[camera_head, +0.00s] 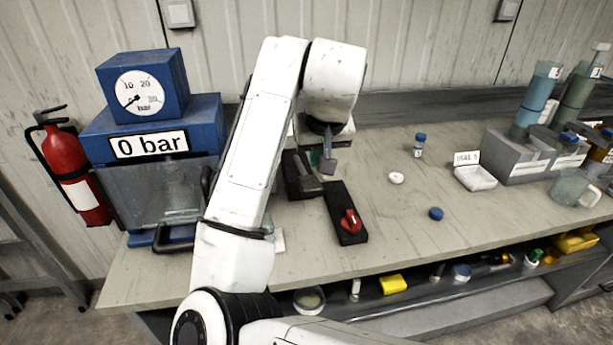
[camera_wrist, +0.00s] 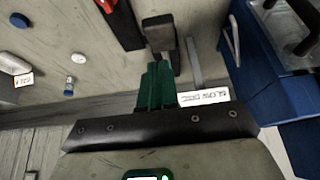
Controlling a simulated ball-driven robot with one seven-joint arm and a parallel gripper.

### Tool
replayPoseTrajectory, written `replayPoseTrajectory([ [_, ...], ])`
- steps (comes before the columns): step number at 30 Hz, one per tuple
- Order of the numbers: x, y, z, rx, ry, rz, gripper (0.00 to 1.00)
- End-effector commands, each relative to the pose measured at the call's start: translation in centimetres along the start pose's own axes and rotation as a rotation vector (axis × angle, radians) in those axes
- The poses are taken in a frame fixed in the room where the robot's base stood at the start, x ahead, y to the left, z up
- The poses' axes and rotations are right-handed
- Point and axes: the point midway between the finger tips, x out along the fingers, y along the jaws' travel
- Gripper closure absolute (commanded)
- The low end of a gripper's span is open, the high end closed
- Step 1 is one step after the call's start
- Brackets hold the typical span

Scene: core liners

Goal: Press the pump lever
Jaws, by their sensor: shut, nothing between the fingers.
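The pump lever (camera_head: 328,163) is a grey bar with a block-shaped end, standing raised near its dark base (camera_head: 300,178) on the bench. In the wrist view the lever's blocky end (camera_wrist: 158,22) shows just beyond the fingertips. My gripper (camera_wrist: 158,68) has green fingers, shut and empty. In the head view my gripper (camera_head: 314,158) is mostly hidden behind my wrist and the lever. Its tips are close to the lever; I cannot tell whether they touch. The blue press (camera_head: 150,125) at left has a gauge (camera_head: 140,92) and a display (camera_head: 149,145) reading "0 bar".
A red knob on a dark block (camera_head: 349,222) sits in front of the lever. A blue cap (camera_head: 436,214), a white disc (camera_head: 396,178) and a small vial (camera_head: 419,145) stand to the right. A grey rack (camera_head: 515,155) stands farther right.

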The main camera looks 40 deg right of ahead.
Motion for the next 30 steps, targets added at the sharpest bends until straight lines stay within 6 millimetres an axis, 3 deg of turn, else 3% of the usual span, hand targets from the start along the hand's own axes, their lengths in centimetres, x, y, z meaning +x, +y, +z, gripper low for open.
replayPoseTrajectory([
  [15,-3.1,-0.4,-6.4,0.002,-0.264,-0.004,1.0],
  [30,-3.6,-0.3,-6.9,-0.001,-0.288,0.002,1.0],
])
